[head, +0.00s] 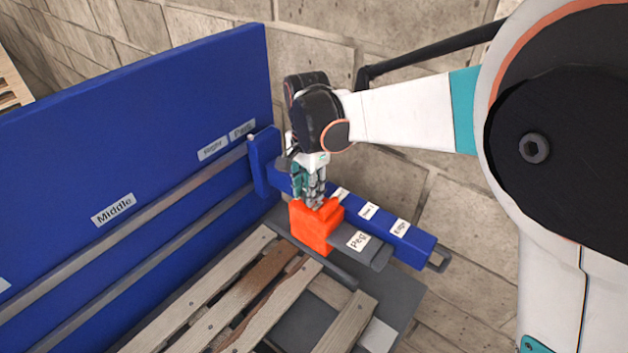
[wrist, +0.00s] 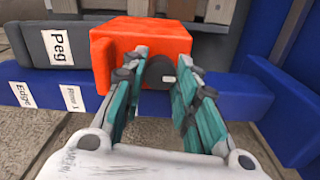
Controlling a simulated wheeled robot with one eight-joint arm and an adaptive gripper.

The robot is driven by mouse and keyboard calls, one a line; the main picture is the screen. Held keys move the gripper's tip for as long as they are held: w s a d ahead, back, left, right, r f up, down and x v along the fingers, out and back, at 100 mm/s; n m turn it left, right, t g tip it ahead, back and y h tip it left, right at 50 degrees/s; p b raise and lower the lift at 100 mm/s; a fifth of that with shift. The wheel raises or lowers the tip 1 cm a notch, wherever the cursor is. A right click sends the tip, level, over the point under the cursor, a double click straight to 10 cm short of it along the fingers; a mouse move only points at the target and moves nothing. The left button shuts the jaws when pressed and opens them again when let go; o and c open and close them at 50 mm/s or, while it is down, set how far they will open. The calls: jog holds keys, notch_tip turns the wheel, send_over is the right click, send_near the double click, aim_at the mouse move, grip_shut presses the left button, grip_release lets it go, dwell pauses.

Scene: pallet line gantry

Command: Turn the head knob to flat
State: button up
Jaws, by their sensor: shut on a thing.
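The orange head (head: 312,232) sits on the blue rail beside the pallet, below my gripper. In the wrist view the orange head (wrist: 140,40) fills the upper middle. A dark round head knob (wrist: 160,72) with a small pale mark shows on its near face. My gripper (wrist: 165,68) has its teal fingers on both sides of the knob and is shut on it. In the head view my gripper (head: 314,198) points down at the head, and the knob is hidden by the fingers. I cannot tell the knob's setting from the mark.
A grey piece labelled Peg (head: 357,242) juts right from the head, along the blue labelled rail (head: 415,242). A tall blue panel (head: 150,130) stands at the left. A slatted wooden pallet (head: 250,300) lies in front.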

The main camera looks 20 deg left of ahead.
jog(key=shift+m, duration=0.3)
dwell(0.4)
jog(key=o, duration=1.1)
notch_tip(320, 180, up, 12)
